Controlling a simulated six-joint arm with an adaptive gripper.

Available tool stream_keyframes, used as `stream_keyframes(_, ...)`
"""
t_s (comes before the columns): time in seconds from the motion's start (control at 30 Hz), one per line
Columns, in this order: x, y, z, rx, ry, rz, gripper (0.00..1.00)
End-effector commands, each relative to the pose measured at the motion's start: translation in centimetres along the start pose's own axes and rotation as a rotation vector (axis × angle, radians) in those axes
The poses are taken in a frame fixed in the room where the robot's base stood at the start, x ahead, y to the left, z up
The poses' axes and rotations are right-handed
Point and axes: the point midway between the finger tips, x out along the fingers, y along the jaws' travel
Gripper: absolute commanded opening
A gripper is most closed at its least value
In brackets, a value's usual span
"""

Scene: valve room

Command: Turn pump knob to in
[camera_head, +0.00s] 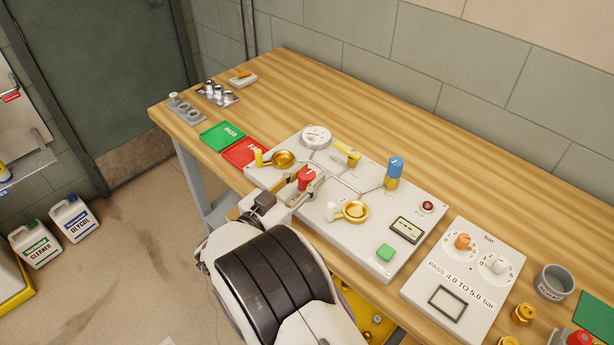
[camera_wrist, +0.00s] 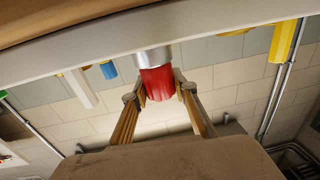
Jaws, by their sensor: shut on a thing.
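The red knob (camera_head: 305,178) stands on the light grey panel (camera_head: 290,245), left of its middle. My gripper (camera_head: 303,184) reaches in from the front with its fingers on either side of it, shut on the knob. In the wrist view the red knob (camera_wrist: 157,83) sits on a silver collar between the two fingertips of my gripper (camera_wrist: 160,90). No label for the knob's positions is readable, so its setting cannot be told. My wrist and arm hide the front left part of the panel.
Near the knob are a yellow-handled brass valve (camera_head: 281,159), a white-handled brass valve (camera_head: 353,210), a round gauge (camera_head: 316,137), a yellow lever (camera_head: 348,153) and a blue-topped fitting (camera_head: 395,172). A second panel (camera_head: 455,308) with dials lies to the right. The bench (camera_head: 345,95) behind is clear.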

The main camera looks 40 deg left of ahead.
Motion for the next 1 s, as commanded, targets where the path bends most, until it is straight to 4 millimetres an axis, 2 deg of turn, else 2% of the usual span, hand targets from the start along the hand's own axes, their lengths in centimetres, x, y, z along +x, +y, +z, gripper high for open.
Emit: stream_keyframes(1.0,0.01,0.03,0.07,0.002,0.001,0.291,0.06)
